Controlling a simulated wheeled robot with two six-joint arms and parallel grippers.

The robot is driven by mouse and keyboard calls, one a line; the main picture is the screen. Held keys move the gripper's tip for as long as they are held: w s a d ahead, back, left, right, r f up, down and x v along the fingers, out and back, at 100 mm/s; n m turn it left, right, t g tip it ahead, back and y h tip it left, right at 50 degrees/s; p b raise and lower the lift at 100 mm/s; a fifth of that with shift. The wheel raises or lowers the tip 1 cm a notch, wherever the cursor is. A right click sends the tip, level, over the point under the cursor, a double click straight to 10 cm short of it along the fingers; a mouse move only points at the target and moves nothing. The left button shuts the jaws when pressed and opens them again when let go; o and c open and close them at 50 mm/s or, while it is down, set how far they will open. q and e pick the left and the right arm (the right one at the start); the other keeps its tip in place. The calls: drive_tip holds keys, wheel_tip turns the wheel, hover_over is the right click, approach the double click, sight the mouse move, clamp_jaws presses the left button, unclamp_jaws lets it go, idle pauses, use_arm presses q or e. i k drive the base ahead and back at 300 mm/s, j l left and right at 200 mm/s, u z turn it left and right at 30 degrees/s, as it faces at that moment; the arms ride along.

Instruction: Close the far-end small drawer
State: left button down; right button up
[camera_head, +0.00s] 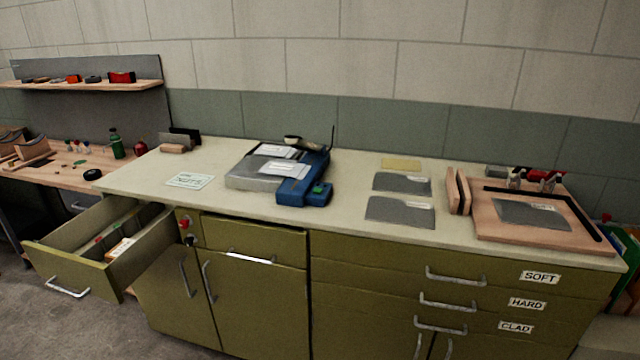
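The small drawer (70,267) at the far left end of the olive-green cabinet is pulled well out. Its metal bar handle (67,288) is on the front panel, facing the lower left of the picture. Inside lie a pale labelled item (120,247) and small items with red and green parts. The drawer's cabinet opening is partly hidden. Neither of my grippers is in view, so nothing of mine is seen touching the drawer.
The cabinet's countertop (345,215) holds a grey and blue machine (303,188), grey sheets (400,209) and a wooden board (590,243). Drawers labelled SOFT, HARD and CLAD (516,327) look shut. A wooden workbench (75,175) stands behind the open drawer. Bare floor (70,325) lies before it.

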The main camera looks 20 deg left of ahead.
sight(72, 255)
drive_tip(key=i+j, duration=0.1)
drive_tip(key=j, duration=0.25)
drive_tip(key=i+j, duration=0.15)
drive_tip(key=j, duration=0.25)
drive_tip(key=i+j, duration=0.1)
drive_tip(key=j, duration=0.25)
drive_tip(key=j+u, duration=0.15)
drive_tip(key=u, duration=2.1)
